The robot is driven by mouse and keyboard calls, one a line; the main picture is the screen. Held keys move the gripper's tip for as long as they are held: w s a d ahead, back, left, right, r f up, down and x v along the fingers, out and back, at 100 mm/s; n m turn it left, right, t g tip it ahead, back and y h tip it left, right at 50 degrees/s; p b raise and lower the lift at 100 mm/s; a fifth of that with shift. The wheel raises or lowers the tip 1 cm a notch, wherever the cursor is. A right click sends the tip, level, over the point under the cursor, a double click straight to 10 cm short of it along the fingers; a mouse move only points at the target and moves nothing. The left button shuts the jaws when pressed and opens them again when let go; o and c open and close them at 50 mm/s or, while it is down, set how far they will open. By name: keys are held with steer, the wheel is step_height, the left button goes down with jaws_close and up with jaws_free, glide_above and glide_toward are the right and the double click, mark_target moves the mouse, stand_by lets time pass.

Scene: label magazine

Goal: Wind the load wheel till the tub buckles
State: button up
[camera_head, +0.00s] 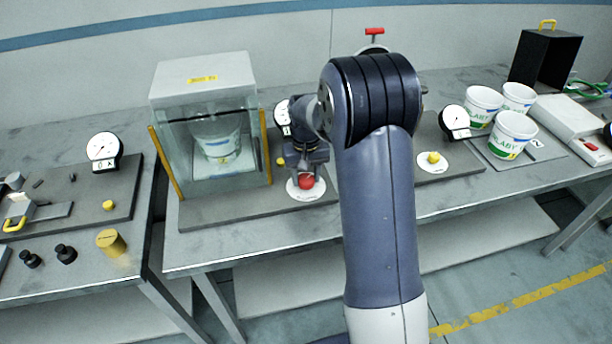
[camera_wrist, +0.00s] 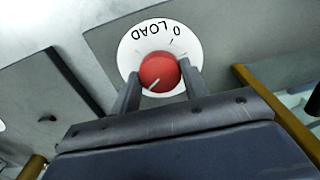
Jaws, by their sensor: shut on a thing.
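The red load wheel (camera_head: 306,182) sits on a white dial plate (camera_head: 294,193) in front of the glass test chamber. In the head view my gripper (camera_head: 306,171) partly hides the plate. A white tub (camera_head: 218,145) stands upright inside the chamber (camera_head: 176,160), with no buckling that I can see.
To the right are another gauge (camera_head: 454,120), a yellow knob (camera_head: 433,158), and several tubs (camera_head: 513,134) on a mat. A yellow post (camera_head: 265,147) stands close left of my gripper.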

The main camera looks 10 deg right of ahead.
mark_target(306, 179)
stand_by(0.4)
steer(key=o, duration=1)
step_height(306, 179, up, 11)
steer(key=b, duration=0.1)
steer(key=shift+f, duration=0.15)
step_height(306, 179, down, 11)
steer(key=shift+r+p, duration=0.1)
steer(key=shift+p, duration=0.4)
steer(key=shift+r, duration=0.1)
